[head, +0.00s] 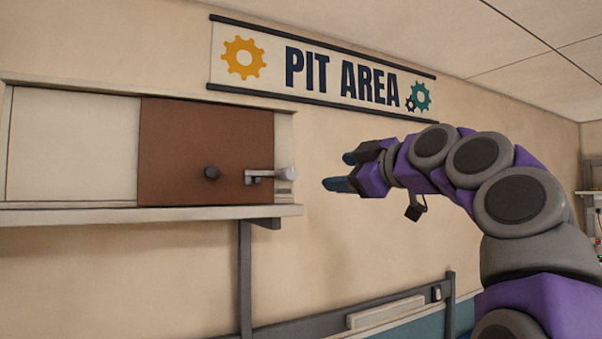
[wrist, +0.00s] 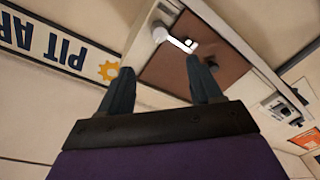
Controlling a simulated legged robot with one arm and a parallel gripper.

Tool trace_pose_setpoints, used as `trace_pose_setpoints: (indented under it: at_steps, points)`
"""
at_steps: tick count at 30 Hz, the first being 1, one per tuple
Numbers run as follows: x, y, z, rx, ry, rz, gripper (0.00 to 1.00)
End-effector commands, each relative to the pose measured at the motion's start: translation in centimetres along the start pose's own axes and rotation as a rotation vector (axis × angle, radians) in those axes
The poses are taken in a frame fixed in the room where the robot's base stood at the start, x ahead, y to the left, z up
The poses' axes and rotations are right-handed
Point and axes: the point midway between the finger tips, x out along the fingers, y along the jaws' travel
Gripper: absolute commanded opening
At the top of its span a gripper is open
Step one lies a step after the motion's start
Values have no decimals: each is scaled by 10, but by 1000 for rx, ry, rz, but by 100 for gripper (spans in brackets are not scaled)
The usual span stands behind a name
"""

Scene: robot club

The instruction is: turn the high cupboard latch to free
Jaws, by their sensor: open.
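The high cupboard (head: 70,145) is on the wall at the left of the head view, with a brown door (head: 190,140) on its right part. A dark round knob (head: 212,172) is on the door. The latch (head: 262,175) is a pale bar lying about level across the door's right edge, with a round pivot at its right end. In the wrist view the latch (wrist: 178,40) shows beyond my fingertips, by the brown door (wrist: 190,62). My gripper (head: 333,172) is open and empty, to the right of the latch and apart from it. In the wrist view my gripper (wrist: 160,80) has its fingers spread.
A shelf ledge (head: 150,214) runs under the cupboard, on a grey post. A PIT AREA banner (head: 325,70) hangs above. A grey rail frame (head: 400,290) stands low on the wall. The space between my gripper and the latch looks clear.

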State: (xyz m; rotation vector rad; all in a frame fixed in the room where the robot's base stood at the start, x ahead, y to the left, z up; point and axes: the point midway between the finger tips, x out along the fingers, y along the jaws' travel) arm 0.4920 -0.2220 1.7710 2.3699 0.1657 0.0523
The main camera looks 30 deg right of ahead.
Motion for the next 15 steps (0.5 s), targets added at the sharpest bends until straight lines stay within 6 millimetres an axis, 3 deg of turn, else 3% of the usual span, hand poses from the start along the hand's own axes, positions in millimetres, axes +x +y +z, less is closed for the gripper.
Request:
trace_pose_setpoints:
  at_steps: [5, 15]
  points:
    - [5, 5, -2, -16, 5, 11, 64]
    - [63, 12, 8, -7, 2, 7, 64]
